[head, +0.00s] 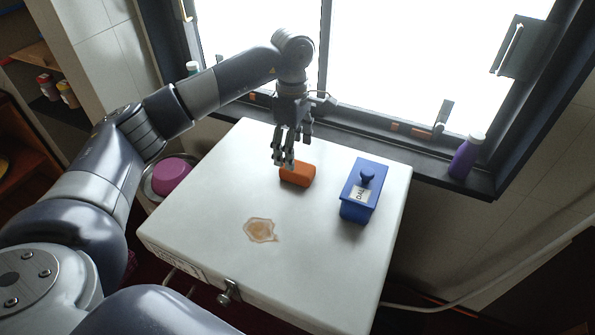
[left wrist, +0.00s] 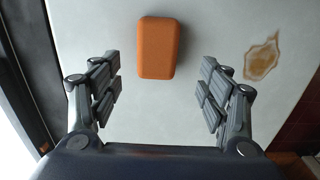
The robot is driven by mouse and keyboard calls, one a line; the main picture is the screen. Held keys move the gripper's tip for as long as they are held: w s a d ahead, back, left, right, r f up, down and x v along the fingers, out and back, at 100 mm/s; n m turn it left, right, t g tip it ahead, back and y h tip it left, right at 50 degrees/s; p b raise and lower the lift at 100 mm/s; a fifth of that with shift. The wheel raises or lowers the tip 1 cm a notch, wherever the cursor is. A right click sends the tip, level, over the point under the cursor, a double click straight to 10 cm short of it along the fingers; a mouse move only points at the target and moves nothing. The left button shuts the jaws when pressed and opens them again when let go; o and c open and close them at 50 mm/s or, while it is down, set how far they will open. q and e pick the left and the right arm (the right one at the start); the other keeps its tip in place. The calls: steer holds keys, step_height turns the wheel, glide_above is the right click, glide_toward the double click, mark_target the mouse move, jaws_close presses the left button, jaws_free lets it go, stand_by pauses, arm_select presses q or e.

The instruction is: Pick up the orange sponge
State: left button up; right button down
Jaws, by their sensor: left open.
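The orange sponge (head: 298,174) lies on the white table top, towards its far side. In the left wrist view the sponge (left wrist: 160,48) is a rounded block lying lengthwise, ahead of and between the two fingers. My left gripper (head: 284,163) is above the table just at the sponge's left end in the head view. In the left wrist view my left gripper (left wrist: 160,90) is open and empty, with a wide gap between the fingers and the sponge apart from both. My right gripper is not in view.
A blue lidded box (head: 358,208) stands right of the sponge. A brown stain (head: 261,230) marks the white table (head: 205,210); its front is clear. A window sill (head: 400,150) with a purple bottle (head: 465,157) runs behind. A pink item (head: 170,175) is left of the table.

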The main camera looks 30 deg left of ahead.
mark_target(297, 166)
arm_select(q)
steer(key=shift+f, duration=0.8)
steer(key=f+p, duration=0.1)
steer(key=f, duration=0.1)
steer(key=d+f+p, duration=0.1)
steer(key=f, duration=0.1)
steer(key=shift+w+p, duration=0.2)
steer(key=shift+p, duration=0.15)
steer(key=shift+a+f, duration=0.1)
steer(key=shift+f, duration=0.6)
steer(key=c, duration=1)
